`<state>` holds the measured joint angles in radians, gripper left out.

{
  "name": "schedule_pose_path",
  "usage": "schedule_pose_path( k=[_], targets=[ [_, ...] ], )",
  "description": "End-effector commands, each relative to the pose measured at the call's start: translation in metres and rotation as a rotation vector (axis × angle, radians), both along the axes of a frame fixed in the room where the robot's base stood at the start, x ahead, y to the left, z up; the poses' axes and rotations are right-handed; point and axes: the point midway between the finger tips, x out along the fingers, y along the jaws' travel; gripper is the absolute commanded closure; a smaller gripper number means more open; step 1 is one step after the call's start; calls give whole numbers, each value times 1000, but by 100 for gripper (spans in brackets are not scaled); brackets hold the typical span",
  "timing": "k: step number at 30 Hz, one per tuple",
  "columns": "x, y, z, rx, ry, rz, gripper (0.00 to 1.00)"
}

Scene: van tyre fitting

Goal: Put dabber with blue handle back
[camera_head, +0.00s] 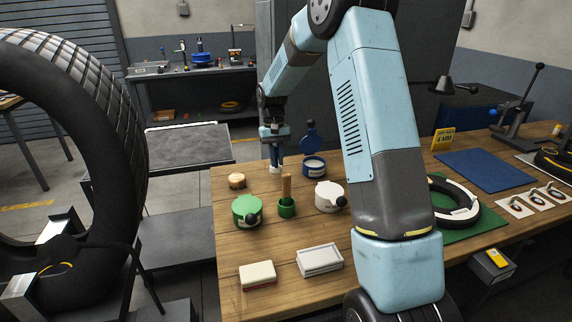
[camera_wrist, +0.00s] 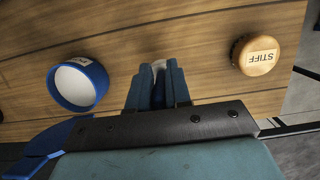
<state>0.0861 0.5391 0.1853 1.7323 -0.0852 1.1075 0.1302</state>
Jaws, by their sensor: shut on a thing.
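My gripper (camera_head: 275,158) is over the far left part of the wooden bench, pointing down. It is shut on the dabber with the blue handle (camera_wrist: 158,92); the fingers hide most of it, and its pale tip (camera_head: 275,170) shows below them. The tip is close to the bench top; I cannot tell whether it touches. A blue pot (camera_head: 314,167) with a pale inside stands open just right of my gripper; in the wrist view the pot (camera_wrist: 57,84) is to the left.
A wooden disc marked STIFF (camera_wrist: 257,56) lies left of my gripper in the head view. Nearer are a green pot (camera_head: 247,212), a green cup (camera_head: 287,210) holding a wooden stick, and a white pot (camera_head: 328,198). A white tray (camera_head: 320,262) and a block (camera_head: 258,274) lie in front.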

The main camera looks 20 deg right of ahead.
Motion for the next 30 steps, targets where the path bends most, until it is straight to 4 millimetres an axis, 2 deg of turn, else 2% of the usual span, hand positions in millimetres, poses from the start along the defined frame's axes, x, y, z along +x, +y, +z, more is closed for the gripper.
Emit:
schedule_pose_path(
  k=[6,16,17,24,30],
  targets=[
    [-1,-2,-28,0,2,-1,100],
    [-1,-2,-30,0,1,-2,100],
    [-1,-2,-30,0,1,-2,81],
    [-1,-2,-30,0,1,-2,58],
    [-1,-2,-30,1,1,-2,56]
  ],
)
